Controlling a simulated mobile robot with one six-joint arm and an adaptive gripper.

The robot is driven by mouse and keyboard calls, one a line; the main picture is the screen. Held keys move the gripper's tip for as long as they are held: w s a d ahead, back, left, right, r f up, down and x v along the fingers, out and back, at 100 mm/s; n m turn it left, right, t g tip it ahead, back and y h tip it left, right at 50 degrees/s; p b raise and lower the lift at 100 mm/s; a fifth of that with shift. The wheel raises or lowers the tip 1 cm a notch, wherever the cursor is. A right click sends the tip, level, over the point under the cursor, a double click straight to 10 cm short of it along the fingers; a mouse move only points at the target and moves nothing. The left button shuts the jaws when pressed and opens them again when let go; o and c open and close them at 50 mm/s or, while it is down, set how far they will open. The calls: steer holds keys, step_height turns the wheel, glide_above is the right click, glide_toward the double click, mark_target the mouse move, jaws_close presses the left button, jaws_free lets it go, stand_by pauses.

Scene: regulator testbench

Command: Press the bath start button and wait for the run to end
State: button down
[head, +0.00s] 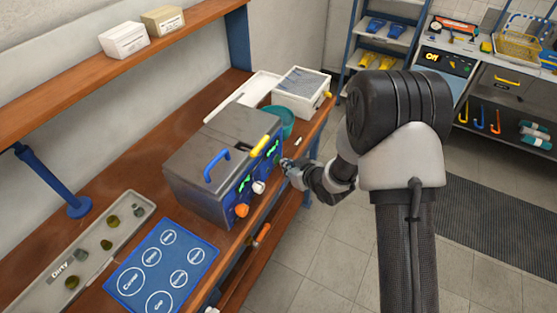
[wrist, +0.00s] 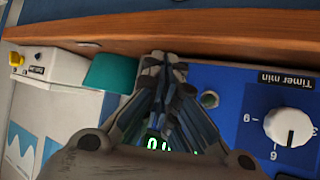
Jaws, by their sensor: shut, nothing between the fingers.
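The bath is a grey box (head: 205,160) with a blue lid handle (head: 216,164) on the wooden bench. Its blue front panel (wrist: 245,80) fills the right of the wrist view, with a white "Timer min" knob (wrist: 288,127) and a small round grey-green fitting (wrist: 209,99). A green display (wrist: 158,144) is partly hidden behind my fingers. My gripper (head: 288,164) is at the panel's right end, and its shut, empty fingers show in the wrist view (wrist: 163,60). I cannot tell whether they touch the panel. No start button can be made out for certain; my fingers may cover it.
A teal bowl (head: 283,119) and a white box (head: 302,88) stand beyond the bath. An orange knob (head: 241,210) sticks out of its front. A blue mat (head: 160,268) and a "Dirty" tray (head: 62,271) lie nearer. The floor beside the bench is clear.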

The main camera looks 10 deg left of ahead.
steer(key=shift+w+a, duration=0.2)
steer(key=shift+a, duration=0.25)
stand_by(0.6)
steer(key=shift+s+d, duration=0.35)
steer(key=shift+d, duration=0.5)
steer(key=shift+s+d, duration=0.3)
steer(key=shift+d, duration=0.5)
steer(key=shift+s+d, duration=0.25)
steer(key=shift+d, duration=0.5)
steer(key=shift+s+d, duration=0.3)
steer(key=shift+d, duration=0.5)
